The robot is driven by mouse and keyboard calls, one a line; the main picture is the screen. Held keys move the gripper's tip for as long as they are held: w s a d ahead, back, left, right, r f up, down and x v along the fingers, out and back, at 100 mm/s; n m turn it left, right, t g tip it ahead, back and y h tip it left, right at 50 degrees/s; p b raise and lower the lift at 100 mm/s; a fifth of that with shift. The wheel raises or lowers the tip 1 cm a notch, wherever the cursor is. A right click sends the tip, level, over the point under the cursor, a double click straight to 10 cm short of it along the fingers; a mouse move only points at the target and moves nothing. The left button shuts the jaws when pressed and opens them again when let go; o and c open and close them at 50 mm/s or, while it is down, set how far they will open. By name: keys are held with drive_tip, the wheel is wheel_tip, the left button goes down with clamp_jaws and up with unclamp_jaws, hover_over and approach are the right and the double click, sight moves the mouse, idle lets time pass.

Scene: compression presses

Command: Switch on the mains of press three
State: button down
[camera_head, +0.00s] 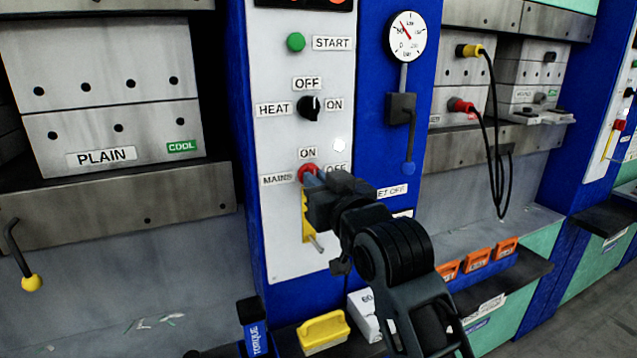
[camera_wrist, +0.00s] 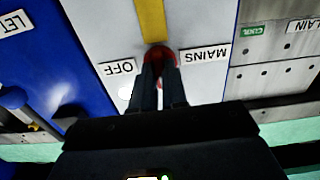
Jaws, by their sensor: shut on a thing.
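The red mains switch (camera_head: 306,170) is on the white control panel (camera_head: 290,225), with a MAINS label (camera_head: 277,179) to its left, an ON label (camera_head: 307,154) above and an OFF label (camera_head: 337,168) to its right. A yellow strip (camera_head: 306,205) runs down below it. My gripper (camera_head: 315,181) reaches the switch from the right and partly covers it. In the wrist view, which is upside down, the gripper (camera_wrist: 162,78) is shut on the red switch (camera_wrist: 159,53). The fingers hide most of the switch, so I cannot tell its setting.
Above are a black HEAT knob (camera_head: 309,108) and a green START button (camera_head: 296,42). A pressure gauge (camera_head: 407,37) is on the blue post to the right. A white round spot (camera_head: 339,145) shows near OFF. A yellow-handled object (camera_head: 323,331) lies below the panel.

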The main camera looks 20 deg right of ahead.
drive_tip(key=shift+f, duration=0.1)
drive_tip(key=c, duration=1.2)
unclamp_jaws()
drive_tip(key=shift+o, duration=0.2)
drive_tip(key=s+b, duration=0.1)
drive_tip(key=s, duration=0.6)
drive_tip(key=shift+s, duration=0.4)
